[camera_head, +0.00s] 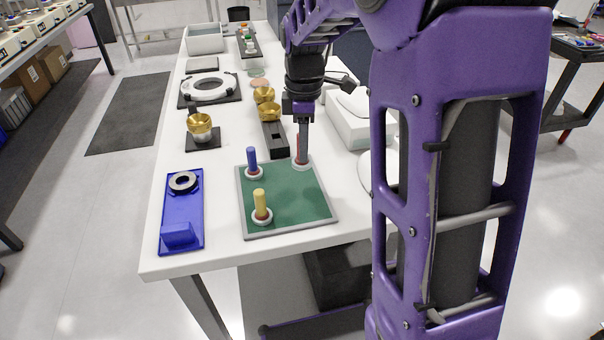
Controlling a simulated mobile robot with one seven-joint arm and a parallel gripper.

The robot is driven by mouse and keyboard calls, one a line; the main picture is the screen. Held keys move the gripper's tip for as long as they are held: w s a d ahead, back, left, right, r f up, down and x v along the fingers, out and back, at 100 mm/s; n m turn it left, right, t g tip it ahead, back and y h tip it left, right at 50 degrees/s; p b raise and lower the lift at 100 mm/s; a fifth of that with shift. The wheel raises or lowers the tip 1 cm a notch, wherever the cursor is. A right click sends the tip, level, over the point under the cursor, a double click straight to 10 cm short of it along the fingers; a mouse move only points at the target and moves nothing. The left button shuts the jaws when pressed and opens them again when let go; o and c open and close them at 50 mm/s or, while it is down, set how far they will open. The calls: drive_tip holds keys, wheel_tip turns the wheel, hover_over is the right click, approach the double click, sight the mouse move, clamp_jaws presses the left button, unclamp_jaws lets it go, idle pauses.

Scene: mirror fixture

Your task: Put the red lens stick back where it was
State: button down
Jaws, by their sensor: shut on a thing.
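A green mat (287,208) with a grey rim lies near the front of the white table. A blue stick (251,159) and a yellow stick (260,203) stand upright on it, each in a white ring-like base. The red lens stick (298,146) is at the mat's back right corner, upright, mostly hidden by my gripper. My gripper (302,150) points down and is shut on the red stick. A white base (302,164) shows right under the stick; I cannot tell whether the stick is fully seated in it.
A blue fixture (182,215) with a black ring lies left of the mat. Behind are a brass knob on a black plate (201,128), a black block with brass knobs (273,134), a white ring (209,89) and a white box (349,117). My purple arm covers the right side.

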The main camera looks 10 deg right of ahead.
wheel_tip(320, 180, down, 7)
drive_tip(key=shift+r+b, duration=0.15)
drive_tip(key=shift+b, duration=0.2)
drive_tip(key=shift+f, duration=0.2)
drive_tip(key=c, duration=0.7)
unclamp_jaws()
drive_tip(key=shift+r, duration=0.1)
wheel_tip(320, 180, up, 12)
drive_tip(key=shift+r+p, duration=0.15)
drive_tip(key=shift+p, duration=0.65)
